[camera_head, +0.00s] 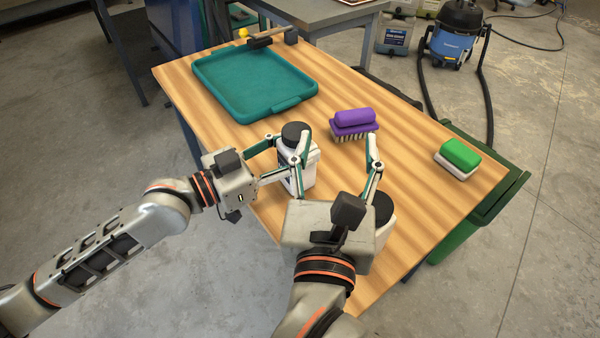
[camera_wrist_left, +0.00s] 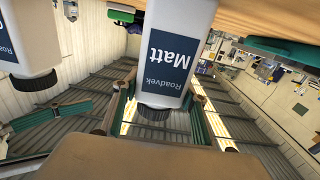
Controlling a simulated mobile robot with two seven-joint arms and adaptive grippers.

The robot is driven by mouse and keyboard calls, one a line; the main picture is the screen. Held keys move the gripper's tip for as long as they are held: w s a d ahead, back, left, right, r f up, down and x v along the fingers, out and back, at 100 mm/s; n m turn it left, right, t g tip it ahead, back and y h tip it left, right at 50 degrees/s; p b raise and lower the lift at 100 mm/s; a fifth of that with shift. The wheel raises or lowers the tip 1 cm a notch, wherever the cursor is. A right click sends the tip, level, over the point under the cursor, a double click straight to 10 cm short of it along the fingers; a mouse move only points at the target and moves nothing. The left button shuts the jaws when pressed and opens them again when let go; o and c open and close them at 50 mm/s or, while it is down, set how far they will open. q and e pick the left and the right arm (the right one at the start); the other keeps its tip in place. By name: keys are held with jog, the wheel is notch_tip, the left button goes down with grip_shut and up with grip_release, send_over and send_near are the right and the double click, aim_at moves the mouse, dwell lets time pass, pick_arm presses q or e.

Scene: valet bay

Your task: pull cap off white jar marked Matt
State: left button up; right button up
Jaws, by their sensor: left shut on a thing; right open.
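The white jar marked Matt (camera_head: 297,178) has a black cap (camera_head: 294,131) and stands upright on the wooden table. In the left wrist view its blue label (camera_wrist_left: 168,66) shows upside down, with the cap (camera_wrist_left: 154,112) below it. My left gripper (camera_head: 284,157) is shut on this jar from the left, with its fingers on either side. My right gripper (camera_head: 338,137) is open, with its fingers spread. Its left finger is right beside the jar, and I cannot tell if they touch.
A second white jar (camera_head: 384,232) with a black cap is partly hidden behind my right gripper. A teal tray (camera_head: 215,92) lies at the back. A purple brush (camera_head: 354,119) and a green-and-white brush (camera_head: 459,155) lie to the right. The table (camera_head: 425,195) is bare between them.

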aim_at(296, 130)
jog(key=s+a+f+n+g+y, duration=0.1)
jog(key=a+f+y, duration=0.2)
jog(key=a+f, duration=0.15)
jog(key=shift+g, duration=0.3)
jog(key=w, duration=0.7)
jog(key=w+a+f, duration=0.1)
jog(key=w, duration=0.3)
jog(key=shift+w+a+f, duration=0.1)
jog(key=c, duration=1.4)
jog(key=shift+o, duration=0.2)
jog(key=shift+r, duration=0.2)
jog(key=shift+r, duration=0.8)
jog(key=shift+r, duration=0.15)
